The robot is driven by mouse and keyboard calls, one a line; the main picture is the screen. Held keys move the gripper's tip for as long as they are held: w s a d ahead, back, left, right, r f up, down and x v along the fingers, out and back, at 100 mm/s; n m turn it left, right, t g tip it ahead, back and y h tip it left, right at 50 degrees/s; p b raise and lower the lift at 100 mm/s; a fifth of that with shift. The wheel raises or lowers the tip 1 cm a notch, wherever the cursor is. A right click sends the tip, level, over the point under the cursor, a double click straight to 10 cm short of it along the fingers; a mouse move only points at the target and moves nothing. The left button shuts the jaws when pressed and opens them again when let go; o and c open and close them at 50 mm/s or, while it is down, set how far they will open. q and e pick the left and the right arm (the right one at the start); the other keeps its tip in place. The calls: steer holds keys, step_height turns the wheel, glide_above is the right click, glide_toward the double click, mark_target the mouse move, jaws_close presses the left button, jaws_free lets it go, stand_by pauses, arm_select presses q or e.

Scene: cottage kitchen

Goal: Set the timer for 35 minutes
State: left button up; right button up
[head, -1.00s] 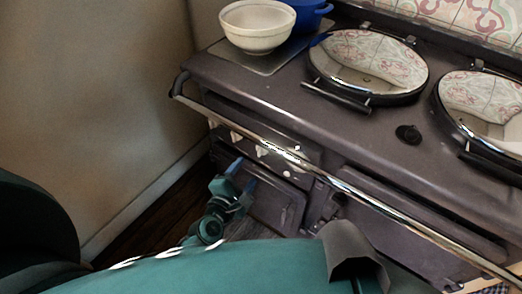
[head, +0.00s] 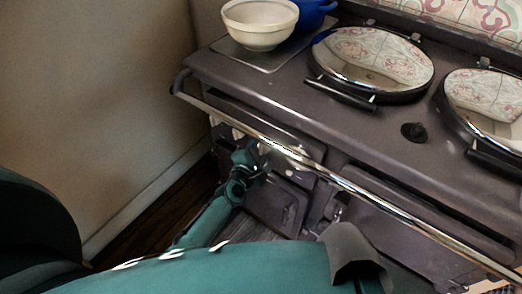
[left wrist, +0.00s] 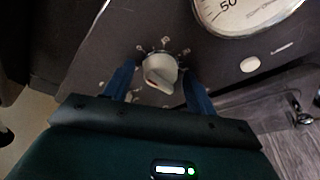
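A cream control knob (left wrist: 158,75) with small marks around it sits on the dark stove panel. In the left wrist view my left gripper (left wrist: 160,64) has its two blue fingers apart, one on each side of the knob. Narrow gaps seem to show between knob and fingers; contact is hard to tell. A round white dial (left wrist: 245,10) with the number 50 is partly cut off at the top. In the head view my left gripper (head: 262,150) is at the stove's front panel, below the chrome rail, and covers part of the panel. My right gripper does not show.
The chrome rail (head: 345,183) runs along the stove front above the panel. A pale button (left wrist: 250,64) sits right of the knob. A cream bowl (head: 260,25) and a blue pot (head: 314,14) stand on the stovetop's left end, beside a round chrome lid (head: 372,60). A wall (head: 95,110) stands at left.

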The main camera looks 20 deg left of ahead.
arm_select(q)
steer(key=c, duration=0.9)
steer(key=shift+f+m, duration=0.1)
steer(key=shift+m, duration=0.2)
